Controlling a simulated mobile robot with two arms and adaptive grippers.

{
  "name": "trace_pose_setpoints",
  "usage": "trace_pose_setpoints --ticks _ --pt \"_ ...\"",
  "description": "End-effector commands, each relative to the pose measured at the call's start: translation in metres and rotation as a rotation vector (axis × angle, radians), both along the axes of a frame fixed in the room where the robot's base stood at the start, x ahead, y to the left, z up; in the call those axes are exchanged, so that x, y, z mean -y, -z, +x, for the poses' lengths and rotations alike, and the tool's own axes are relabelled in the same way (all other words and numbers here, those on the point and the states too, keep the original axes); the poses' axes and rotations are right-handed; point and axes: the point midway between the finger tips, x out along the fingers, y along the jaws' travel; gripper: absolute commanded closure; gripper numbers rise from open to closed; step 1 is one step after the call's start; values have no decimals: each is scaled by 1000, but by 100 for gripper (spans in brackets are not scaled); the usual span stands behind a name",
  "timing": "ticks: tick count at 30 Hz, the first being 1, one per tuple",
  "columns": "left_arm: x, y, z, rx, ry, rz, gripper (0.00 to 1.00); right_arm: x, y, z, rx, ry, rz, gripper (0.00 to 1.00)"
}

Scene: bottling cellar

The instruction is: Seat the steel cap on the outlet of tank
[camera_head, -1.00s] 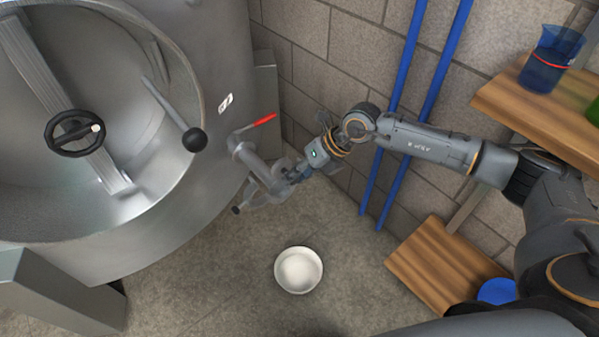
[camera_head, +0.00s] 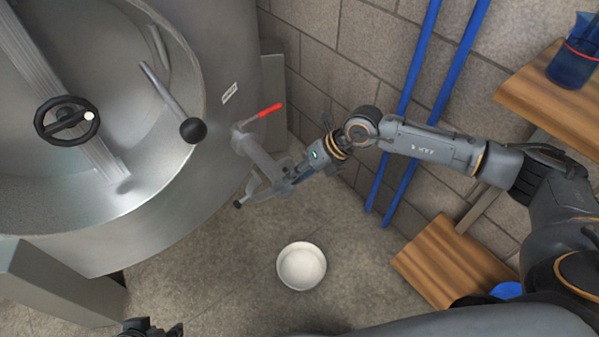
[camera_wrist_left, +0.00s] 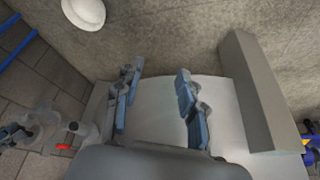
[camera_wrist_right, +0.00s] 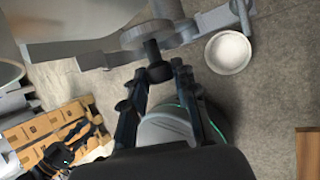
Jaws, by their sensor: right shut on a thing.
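The tank (camera_head: 170,215) stands at the left in the head view. Its outlet (camera_head: 262,160) is a grey pipe with a red handle (camera_head: 270,110), pointing down and right. My right gripper (camera_head: 290,180) is at the outlet's end. In the right wrist view my right gripper (camera_wrist_right: 158,78) is shut on a black knob (camera_wrist_right: 157,68) of the steel cap (camera_wrist_right: 148,36), which lies against or very near the outlet. I cannot tell whether they touch all round. My left gripper (camera_wrist_left: 158,75) is open and empty; its tip shows at the head view's bottom edge (camera_head: 150,330).
A white bowl (camera_head: 301,266) stands on the floor below the outlet. Grey clamp arms (camera_wrist_right: 92,60) stick out beside the cap. Blue pipes (camera_head: 408,110) run up the wall. A wooden shelf (camera_head: 545,95) and a lower board (camera_head: 440,258) are at the right.

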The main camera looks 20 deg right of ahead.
Motion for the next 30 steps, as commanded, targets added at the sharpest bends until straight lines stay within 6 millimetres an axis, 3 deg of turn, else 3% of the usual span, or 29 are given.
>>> trace_pose_setpoints --ticks 30 --pt "15 -12 50 236 29 -41 60 -6 20 -6 0 -2 0 100"
